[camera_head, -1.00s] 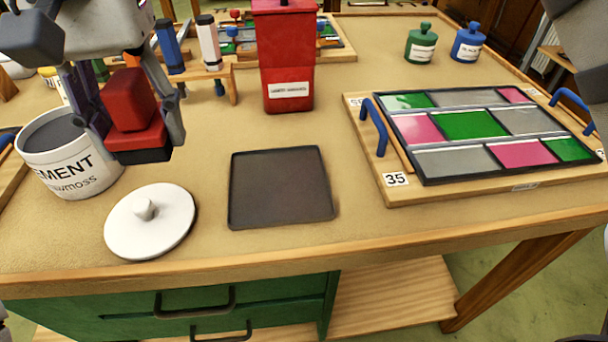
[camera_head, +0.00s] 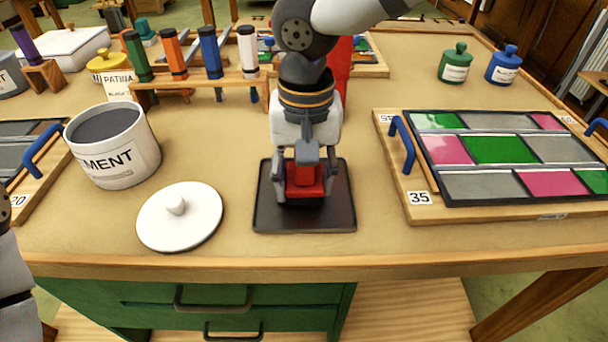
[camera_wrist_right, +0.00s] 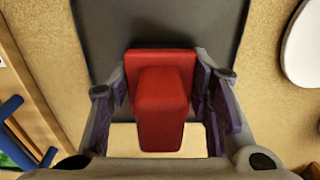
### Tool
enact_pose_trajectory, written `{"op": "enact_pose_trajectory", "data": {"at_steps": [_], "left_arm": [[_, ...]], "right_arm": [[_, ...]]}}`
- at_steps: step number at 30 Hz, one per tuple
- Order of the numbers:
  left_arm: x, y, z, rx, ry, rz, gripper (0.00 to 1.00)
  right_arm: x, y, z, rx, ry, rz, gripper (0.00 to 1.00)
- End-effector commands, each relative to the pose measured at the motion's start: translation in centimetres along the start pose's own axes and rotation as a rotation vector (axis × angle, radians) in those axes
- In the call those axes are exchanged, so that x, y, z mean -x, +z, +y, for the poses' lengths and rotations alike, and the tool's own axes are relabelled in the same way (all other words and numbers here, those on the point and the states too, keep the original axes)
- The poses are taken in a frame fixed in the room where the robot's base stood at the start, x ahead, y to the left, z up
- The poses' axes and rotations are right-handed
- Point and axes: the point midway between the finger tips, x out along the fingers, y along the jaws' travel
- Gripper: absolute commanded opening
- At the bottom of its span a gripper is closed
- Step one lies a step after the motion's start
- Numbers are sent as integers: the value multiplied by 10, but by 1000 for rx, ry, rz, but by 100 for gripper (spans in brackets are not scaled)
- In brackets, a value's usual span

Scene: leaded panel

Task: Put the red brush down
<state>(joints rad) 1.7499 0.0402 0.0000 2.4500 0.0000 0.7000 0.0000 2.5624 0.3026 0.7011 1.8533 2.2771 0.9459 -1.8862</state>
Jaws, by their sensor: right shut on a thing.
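The red brush (camera_head: 305,190) has a red block handle and a dark underside. It is upright over the dark square tray (camera_head: 268,218). My right gripper (camera_head: 306,180) points down and is shut on the red brush, with a finger on each side. The right wrist view shows the brush (camera_wrist_right: 160,105) between the fingers with the dark tray (camera_wrist_right: 100,25) beneath. I cannot tell whether the brush touches the tray. My left gripper is out of view.
The white lid (camera_head: 195,225) lies left of the tray, with the white cement tub (camera_head: 120,160) behind it. The leaded panel (camera_head: 500,150) on its board is at right. A wooden rack (camera_head: 185,83) holds several coloured sticks. A red canister (camera_head: 340,70) stands partly hidden behind my arm.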

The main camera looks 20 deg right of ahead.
Motion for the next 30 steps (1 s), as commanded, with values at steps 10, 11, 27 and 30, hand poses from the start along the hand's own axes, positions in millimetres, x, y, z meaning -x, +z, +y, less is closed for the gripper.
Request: {"op": "enact_pose_trajectory", "data": {"at_steps": [10, 11, 27, 30], "left_arm": [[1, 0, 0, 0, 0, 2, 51], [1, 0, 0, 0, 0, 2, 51], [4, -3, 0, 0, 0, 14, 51], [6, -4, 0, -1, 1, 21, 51]], "right_arm": [[-2, 0, -1, 0, -2, 4, 50], [-2, 0, -1, 0, -2, 4, 57], [37, -1, -1, -1, -8, 9, 66], [66, -1, -1, -2, -7, 8, 66]]}}
